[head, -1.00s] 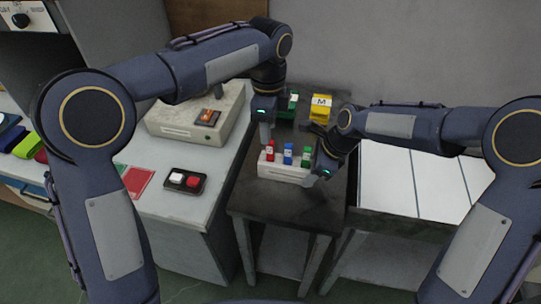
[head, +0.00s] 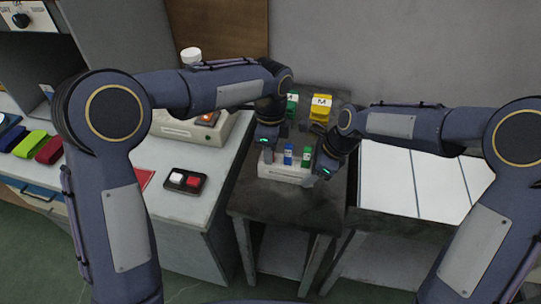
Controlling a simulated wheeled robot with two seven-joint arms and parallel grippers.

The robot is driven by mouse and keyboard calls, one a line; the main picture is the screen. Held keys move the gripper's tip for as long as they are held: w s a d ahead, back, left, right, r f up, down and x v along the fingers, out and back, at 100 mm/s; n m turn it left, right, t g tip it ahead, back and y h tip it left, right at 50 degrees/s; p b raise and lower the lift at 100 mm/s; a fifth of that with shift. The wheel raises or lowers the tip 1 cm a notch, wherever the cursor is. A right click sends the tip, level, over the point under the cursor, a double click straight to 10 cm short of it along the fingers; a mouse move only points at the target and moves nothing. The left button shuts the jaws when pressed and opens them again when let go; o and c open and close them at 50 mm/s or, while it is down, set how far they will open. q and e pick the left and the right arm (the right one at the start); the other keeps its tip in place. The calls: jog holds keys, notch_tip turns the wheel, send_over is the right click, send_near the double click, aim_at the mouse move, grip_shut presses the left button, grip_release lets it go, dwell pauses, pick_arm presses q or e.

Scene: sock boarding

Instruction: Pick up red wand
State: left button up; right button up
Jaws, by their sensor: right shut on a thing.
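A white holder (head: 284,173) stands on the dark table with a blue wand (head: 288,154) and a green wand (head: 306,156) upright in it. The red wand's place is at the holder's left end, where my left gripper (head: 268,157) now is; the gripper hides most or all of the wand. Whether its fingers are open or shut cannot be seen. My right gripper (head: 316,180) is low at the holder's right end, shut on the holder.
A green box (head: 291,106) and a yellow box (head: 321,108) stand behind on the dark table (head: 265,205). To the left, a counter holds a tray with white and red buttons (head: 185,181). White panels (head: 400,185) lie to the right.

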pick_arm(q)
grip_shut()
notch_tip(320, 180, up, 10)
jog(key=shift+r, duration=0.1)
pick_arm(e)
jog(key=o, duration=1.2)
jog(key=v, duration=1.2)
jog(key=shift+s, duration=0.1)
